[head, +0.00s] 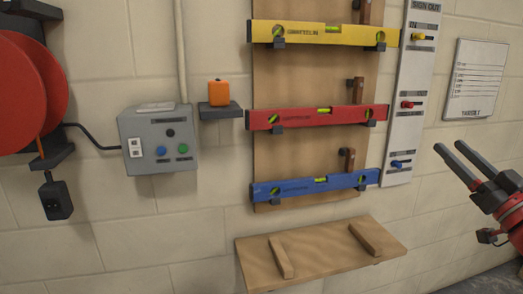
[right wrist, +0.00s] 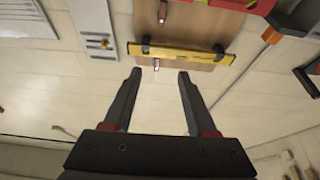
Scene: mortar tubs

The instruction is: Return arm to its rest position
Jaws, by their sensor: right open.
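My right gripper (head: 449,147) is at the right edge of the head view, in front of the wall and to the right of the sign-out board (head: 412,75). Its two dark fingers are apart with nothing between them. In the right wrist view the fingers (right wrist: 160,75) are also spread and empty, pointing toward the wall. Yellow (head: 325,33), red (head: 318,117) and blue (head: 315,186) spirit levels rest on brackets on the wooden board (head: 268,89). The gripper touches none of them. My left gripper is not in view.
A wooden shelf (head: 325,268) juts out below the levels. A grey control box (head: 158,142), a small ledge (head: 221,112) with an orange block (head: 218,93), and a red reel (head: 35,80) are on the left. A white chart (head: 476,78) hangs above my right gripper.

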